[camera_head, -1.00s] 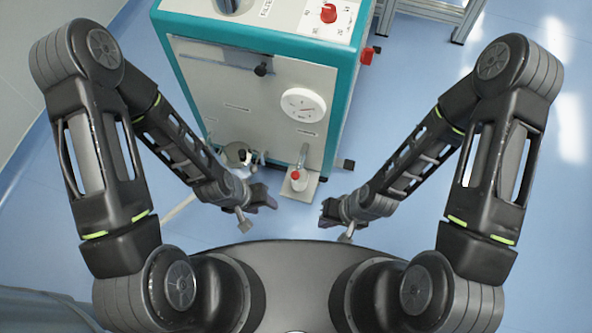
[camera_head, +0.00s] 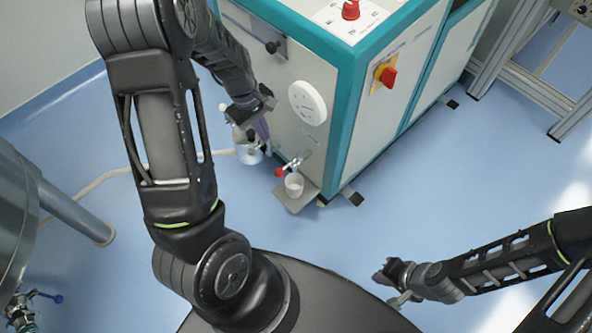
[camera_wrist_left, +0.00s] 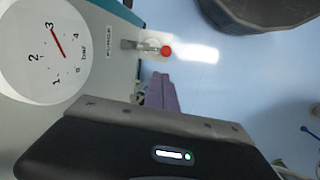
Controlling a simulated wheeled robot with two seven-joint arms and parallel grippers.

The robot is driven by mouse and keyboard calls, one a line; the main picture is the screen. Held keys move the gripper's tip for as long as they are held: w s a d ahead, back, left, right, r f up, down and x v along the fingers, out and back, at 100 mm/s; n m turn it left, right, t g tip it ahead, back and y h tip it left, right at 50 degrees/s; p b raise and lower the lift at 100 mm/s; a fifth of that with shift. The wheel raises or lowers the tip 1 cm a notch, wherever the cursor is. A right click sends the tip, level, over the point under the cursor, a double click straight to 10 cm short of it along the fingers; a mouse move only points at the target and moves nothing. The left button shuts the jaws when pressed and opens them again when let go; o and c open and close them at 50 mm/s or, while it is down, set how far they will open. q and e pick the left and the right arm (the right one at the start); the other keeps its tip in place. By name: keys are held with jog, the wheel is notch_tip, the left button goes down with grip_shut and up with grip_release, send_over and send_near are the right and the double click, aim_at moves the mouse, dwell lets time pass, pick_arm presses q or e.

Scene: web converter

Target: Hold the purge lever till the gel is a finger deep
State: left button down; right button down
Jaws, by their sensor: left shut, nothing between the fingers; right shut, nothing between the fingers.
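The purge lever (camera_head: 297,160) is a small metal tap with a red ball end, low on the machine front. In the left wrist view the red ball (camera_wrist_left: 165,51) shows beside the PURGE label. A small whitish cup (camera_head: 294,184) stands upright on the drip shelf (camera_head: 291,203) below the tap; any gel in it cannot be made out. My left gripper (camera_head: 263,131) is shut and empty, just left of and above the tap, apart from it. Its purple fingers (camera_wrist_left: 161,92) show in the wrist view. My right gripper (camera_head: 384,276) is shut and empty over the floor.
The teal and white machine (camera_head: 375,110) has a round gauge (camera_head: 307,102), its needle near 3 bar. A red switch (camera_head: 386,76) is on its side. A glass vessel (camera_head: 249,152) is left of the tap. A metal cylinder (camera_head: 15,205) stands left.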

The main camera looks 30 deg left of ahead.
aim_at(278, 170)
pick_arm(q)
jog(key=shift+s+d+n+g, duration=0.25)
jog(key=shift+s+n+g, duration=0.05)
jog(key=shift+s, duration=0.2)
jog(key=shift+f, duration=0.2)
jog(key=d+f+b, duration=0.1)
jog(key=f, duration=0.3)
jog(key=f+b, duration=0.1)
jog(key=f, duration=0.4)
jog(key=d+f+b, duration=0.1)
jog(key=f, duration=0.3)
jog(key=shift+w+d+f+b, duration=0.25)
jog(key=shift+w+d+b, duration=0.05)
jog(key=shift+w, duration=0.1)
